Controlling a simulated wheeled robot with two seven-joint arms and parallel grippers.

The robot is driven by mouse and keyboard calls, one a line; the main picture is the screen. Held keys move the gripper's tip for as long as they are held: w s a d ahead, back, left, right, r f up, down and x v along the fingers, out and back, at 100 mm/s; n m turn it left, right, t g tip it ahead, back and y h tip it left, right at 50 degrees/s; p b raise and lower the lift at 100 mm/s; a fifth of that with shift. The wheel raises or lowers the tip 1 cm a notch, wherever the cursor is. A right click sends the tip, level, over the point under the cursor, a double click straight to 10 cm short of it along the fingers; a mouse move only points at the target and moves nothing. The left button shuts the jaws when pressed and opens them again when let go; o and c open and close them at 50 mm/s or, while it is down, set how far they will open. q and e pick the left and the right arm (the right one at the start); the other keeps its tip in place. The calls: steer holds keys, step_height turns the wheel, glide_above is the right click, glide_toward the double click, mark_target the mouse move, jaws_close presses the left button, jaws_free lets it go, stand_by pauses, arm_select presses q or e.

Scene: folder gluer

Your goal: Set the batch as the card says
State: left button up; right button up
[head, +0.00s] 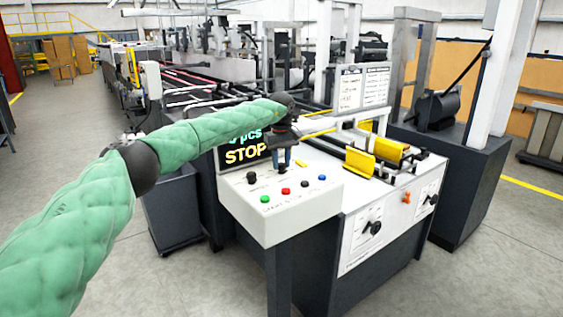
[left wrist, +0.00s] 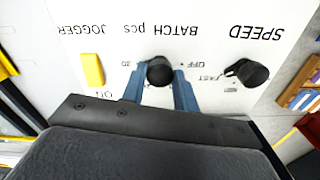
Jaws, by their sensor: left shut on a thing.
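The control panel (head: 255,215) stands in front of me, with a display (head: 242,150) reading "pcs" and "STOP"; the number before "pcs" is partly hidden by my arm. My left gripper (head: 283,160) points down at the panel. In the left wrist view its blue fingers (left wrist: 159,90) are shut on the black BATCH pcs knob (left wrist: 160,70), one on each side. The knob's pointer is hard to make out. Two white cards (head: 363,88) stand behind the panel; their writing is too small to read. My right gripper is not in view.
The black SPEED knob (left wrist: 246,73) and yellow JOGGER switch (left wrist: 92,69) flank the batch knob. Green (head: 265,199), red (head: 285,191), black (head: 304,184) and blue (head: 322,178) buttons line the panel's front. Yellow guides (head: 360,162) stand to the right.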

arm_select(q)
steer(key=shift+w+r+m, duration=0.1)
steer(key=shift+r+m, duration=0.05)
steer(key=shift+m, duration=0.75)
steer(key=o, duration=1)
steer(key=shift+c, duration=0.2)
steer(key=shift+r+b, duration=0.6)
steer(key=shift+r, duration=3.2)
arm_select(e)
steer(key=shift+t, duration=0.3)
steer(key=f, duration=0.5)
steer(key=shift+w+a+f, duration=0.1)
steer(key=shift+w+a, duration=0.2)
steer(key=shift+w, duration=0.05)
